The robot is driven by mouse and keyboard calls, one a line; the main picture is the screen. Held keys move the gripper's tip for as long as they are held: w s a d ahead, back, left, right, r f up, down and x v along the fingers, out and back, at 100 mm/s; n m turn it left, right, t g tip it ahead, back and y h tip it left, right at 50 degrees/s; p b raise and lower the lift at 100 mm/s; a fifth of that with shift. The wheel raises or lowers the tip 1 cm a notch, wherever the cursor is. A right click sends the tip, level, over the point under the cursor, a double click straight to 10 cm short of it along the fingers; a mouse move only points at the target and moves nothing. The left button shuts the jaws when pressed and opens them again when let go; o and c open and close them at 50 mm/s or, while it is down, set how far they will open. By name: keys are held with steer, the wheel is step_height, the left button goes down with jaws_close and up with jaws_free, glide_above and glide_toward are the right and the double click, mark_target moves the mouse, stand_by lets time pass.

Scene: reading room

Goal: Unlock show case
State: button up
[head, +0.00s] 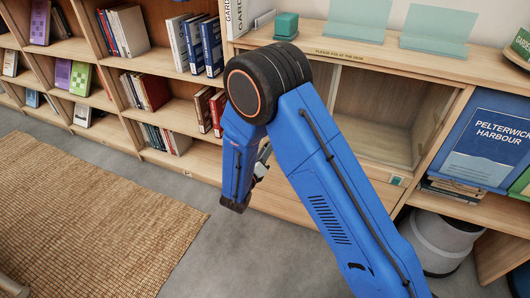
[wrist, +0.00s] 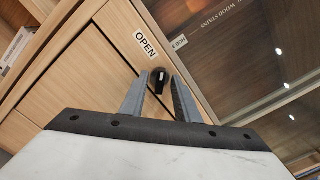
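The show case (head: 385,112) is a wooden cabinet with a glass front in the middle of the head view; its glass (wrist: 245,50) fills the right of the wrist view. A black knob (wrist: 161,77) sits on its wooden frame, below an OPEN label (wrist: 146,45). A second small label (wrist: 180,42) is right of it, its text hard to read. My gripper (wrist: 160,80) is open, with one finger on each side of the knob in the wrist view. I cannot tell whether the fingers touch it. In the head view my arm hides the knob and most of the gripper.
Bookshelves (head: 150,52) stand to the left. A teal box (head: 286,25) and clear stands (head: 437,35) are on the cabinet top. A blue Pelterwick Harbour poster (head: 490,140) and a grey bin (head: 440,243) are right. A woven rug (head: 90,215) lies on open floor.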

steer(key=v, duration=1.7)
steer(key=shift+s, duration=0.2)
steer(key=shift+a, duration=0.1)
steer(key=shift+r, duration=0.1)
steer(key=d+r+m+g+h, duration=0.3)
steer(key=d+r+m+g, duration=0.3)
steer(key=d, duration=0.6)
steer(key=d+r+m+g+h, duration=0.3)
steer(key=d+r+m, duration=0.4)
steer(key=d, duration=0.5)
steer(key=s+d+r+m+g+y, duration=0.3)
steer(key=s+d+m+g, duration=0.35)
steer(key=d+m, duration=0.45)
steer(key=s+d+r+m+t+y, duration=0.1)
steer(key=s+d+r+m+y, duration=0.1)
steer(key=s+m, duration=0.6)
steer(key=s+d+r+m+t+y, duration=0.2)
steer(key=s+r+m+y, duration=0.3)
steer(key=s+m+y, duration=0.2)
steer(key=shift+s+r+m, duration=0.25)
steer(key=shift+s+m, duration=0.55)
steer(key=shift+m, duration=0.3)
